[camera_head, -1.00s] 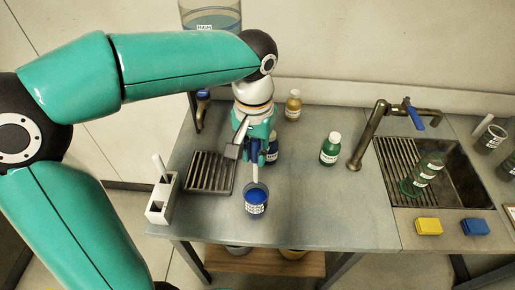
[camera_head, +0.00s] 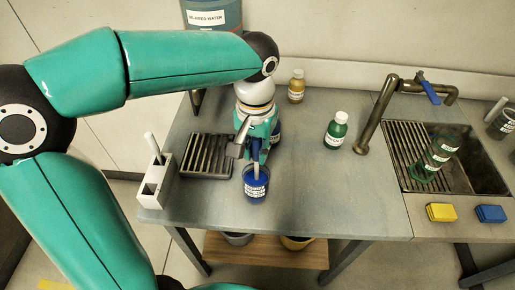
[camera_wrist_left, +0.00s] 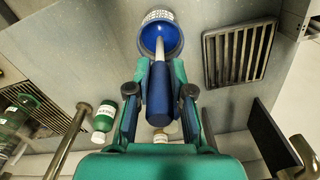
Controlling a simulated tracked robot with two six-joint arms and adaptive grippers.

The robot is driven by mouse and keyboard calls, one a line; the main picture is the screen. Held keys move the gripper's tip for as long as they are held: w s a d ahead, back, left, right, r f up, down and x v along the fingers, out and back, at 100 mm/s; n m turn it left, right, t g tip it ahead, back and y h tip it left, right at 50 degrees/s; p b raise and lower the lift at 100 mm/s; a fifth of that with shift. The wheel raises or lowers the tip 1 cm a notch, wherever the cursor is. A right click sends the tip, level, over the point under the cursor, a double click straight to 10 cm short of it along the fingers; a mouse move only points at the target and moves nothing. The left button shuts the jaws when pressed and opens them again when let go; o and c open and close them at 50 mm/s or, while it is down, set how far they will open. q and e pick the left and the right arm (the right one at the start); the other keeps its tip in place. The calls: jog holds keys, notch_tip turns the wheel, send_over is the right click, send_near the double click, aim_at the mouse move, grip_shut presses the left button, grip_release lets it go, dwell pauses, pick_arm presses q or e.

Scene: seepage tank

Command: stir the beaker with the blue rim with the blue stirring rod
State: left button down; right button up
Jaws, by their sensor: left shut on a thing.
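My left gripper (camera_head: 256,152) is shut on the blue handle of the stirring rod, which shows clearly in the left wrist view (camera_wrist_left: 160,95). The rod points down, and its pale shaft (camera_head: 257,172) reaches into the mouth of the beaker with the blue rim (camera_head: 256,188). This beaker has a white label and blue contents, and stands near the front of the grey bench. In the left wrist view the beaker (camera_wrist_left: 172,42) is just beyond the fingertips (camera_wrist_left: 160,72). The lower end of the rod is hidden inside the beaker. My right gripper is not in view.
A white holder (camera_head: 152,192) with a pale rod and a slotted drain (camera_head: 207,156) lie left of the beaker. Green (camera_head: 336,130) and amber (camera_head: 296,86) bottles stand behind right. A tap (camera_head: 375,115) and sink are farther right. The bench right of the beaker is clear.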

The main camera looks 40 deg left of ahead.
pick_arm(q)
jog(key=shift+f+b, duration=1.65)
jog(key=shift+f, duration=0.7)
jog(key=shift+w+d, duration=0.1)
